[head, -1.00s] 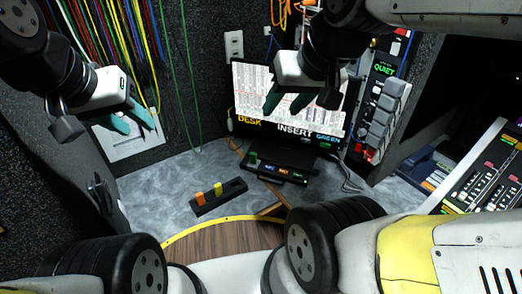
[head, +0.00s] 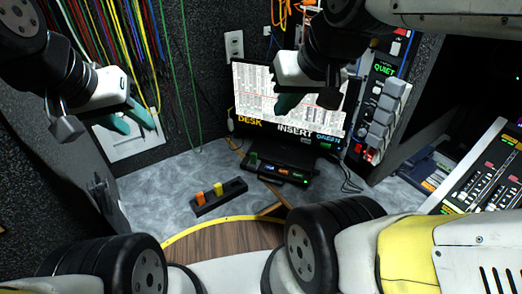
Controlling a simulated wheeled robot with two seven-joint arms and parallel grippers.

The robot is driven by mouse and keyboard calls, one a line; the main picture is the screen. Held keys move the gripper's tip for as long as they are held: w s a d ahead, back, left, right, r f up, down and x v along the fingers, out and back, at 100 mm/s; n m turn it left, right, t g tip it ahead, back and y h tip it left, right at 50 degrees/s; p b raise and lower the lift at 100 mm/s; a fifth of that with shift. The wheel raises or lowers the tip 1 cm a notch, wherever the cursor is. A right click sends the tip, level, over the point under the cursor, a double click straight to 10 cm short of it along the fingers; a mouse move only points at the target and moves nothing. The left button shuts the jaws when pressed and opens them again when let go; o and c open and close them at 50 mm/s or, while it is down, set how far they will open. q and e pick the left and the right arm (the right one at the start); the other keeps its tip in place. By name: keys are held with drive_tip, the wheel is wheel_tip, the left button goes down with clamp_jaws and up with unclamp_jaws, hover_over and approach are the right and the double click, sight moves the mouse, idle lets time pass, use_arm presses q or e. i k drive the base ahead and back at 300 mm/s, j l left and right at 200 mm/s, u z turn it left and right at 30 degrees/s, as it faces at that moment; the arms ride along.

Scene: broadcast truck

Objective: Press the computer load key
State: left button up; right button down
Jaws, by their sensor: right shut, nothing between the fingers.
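A small black key panel (head: 300,182) sits on the desk below the monitor. It has small lit blue, orange and green keys; their lettering is too small to read, so I cannot tell which is the load key. My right gripper (head: 287,103) is shut and empty, its teal fingertips together in front of the monitor screen, above the panel in the picture and apart from it. My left gripper (head: 131,121) is open and empty at the left, near a white wall plate, its teal fingers spread.
The monitor (head: 250,90) shows a table and the words DESK, INSERT and GREEN. A black holder (head: 207,207) with orange and yellow pieces stands on the grey desk. A mixing console (head: 480,180) is at the right. Cables hang at the back left.

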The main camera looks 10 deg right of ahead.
sight(269, 167)
drive_tip(key=k+j+z, duration=0.1)
drive_tip(key=z, duration=0.3)
drive_tip(key=k+j+z, duration=0.1)
drive_tip(key=j+z, duration=0.25)
drive_tip(key=l, duration=0.05)
